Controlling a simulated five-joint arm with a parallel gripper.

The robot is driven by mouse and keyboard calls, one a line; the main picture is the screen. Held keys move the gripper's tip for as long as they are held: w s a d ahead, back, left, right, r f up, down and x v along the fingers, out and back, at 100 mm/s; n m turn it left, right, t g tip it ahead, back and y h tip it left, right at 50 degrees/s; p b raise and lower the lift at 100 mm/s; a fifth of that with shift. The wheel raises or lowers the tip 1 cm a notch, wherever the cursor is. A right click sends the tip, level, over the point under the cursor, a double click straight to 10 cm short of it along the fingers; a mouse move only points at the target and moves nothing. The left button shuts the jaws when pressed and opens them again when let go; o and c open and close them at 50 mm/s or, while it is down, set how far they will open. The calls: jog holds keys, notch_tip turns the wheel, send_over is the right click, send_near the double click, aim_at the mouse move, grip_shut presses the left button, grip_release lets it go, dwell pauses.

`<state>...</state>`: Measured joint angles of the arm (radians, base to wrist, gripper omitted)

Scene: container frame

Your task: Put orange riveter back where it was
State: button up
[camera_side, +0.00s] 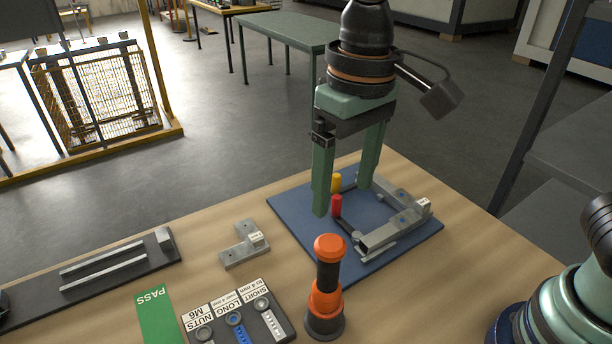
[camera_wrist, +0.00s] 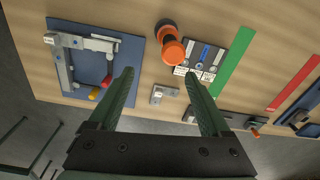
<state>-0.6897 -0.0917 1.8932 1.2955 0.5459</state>
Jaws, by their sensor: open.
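The orange riveter (camera_side: 327,301), an orange and black tool, stands upright on the wooden table in front of the blue mat. In the wrist view the riveter (camera_wrist: 166,38) shows at the top centre, beyond my fingertips. My gripper (camera_side: 343,198) is open and empty, its two green fingers pointing down over the blue mat's back left part in the side view. It is apart from the riveter. In the wrist view my gripper (camera_wrist: 159,75) shows its fingers spread wide with nothing between them.
The blue mat (camera_side: 290,213) carries a grey metal frame (camera_side: 385,234), a red piece (camera_side: 337,206) and a yellow piece (camera_side: 336,183). A labelled fastener tray (camera_side: 276,300) stands close left of the riveter. A grey bracket (camera_side: 240,252) and green PASS strip (camera_side: 157,316) lie further left.

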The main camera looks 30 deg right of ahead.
jog(key=w+d+f+m+t, duration=0.1)
jog(key=d+t, duration=0.4)
jog(key=d, duration=1.7)
jog(key=shift+w+d+f+m, duration=0.15)
jog(key=shift+w+f+m, duration=0.05)
jog(key=shift+w+m, duration=0.1)
